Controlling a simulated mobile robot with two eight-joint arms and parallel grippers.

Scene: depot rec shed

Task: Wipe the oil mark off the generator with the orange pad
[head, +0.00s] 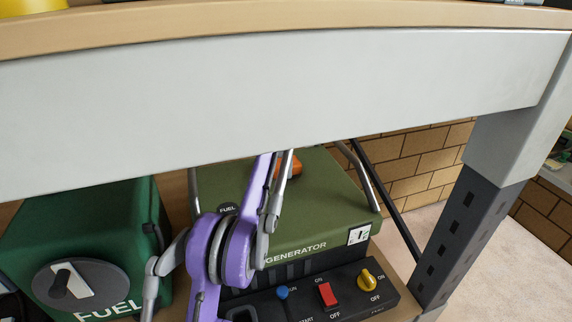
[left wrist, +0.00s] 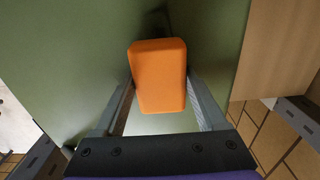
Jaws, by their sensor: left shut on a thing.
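The green generator (head: 315,205) sits on a shelf under the workbench. Its olive top fills much of the left wrist view (left wrist: 60,60). My left gripper (left wrist: 160,82) is shut on the orange pad (left wrist: 157,75), with one finger on each side of it. The pad is over the generator's top; I cannot tell if it touches. In the head view a bit of the pad (head: 291,162) shows beside my purple arm, and the bench beam hides the rest. A dark patch (left wrist: 153,22) lies just beyond the pad; oil or shadow, I cannot tell. My right gripper is not in view.
The grey bench beam (head: 270,95) crosses low over the generator. A green fuel can (head: 85,235) stands left of it. A dark bench leg (head: 465,230) is at the right. The control panel (head: 320,293) with knobs and a red switch is in front.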

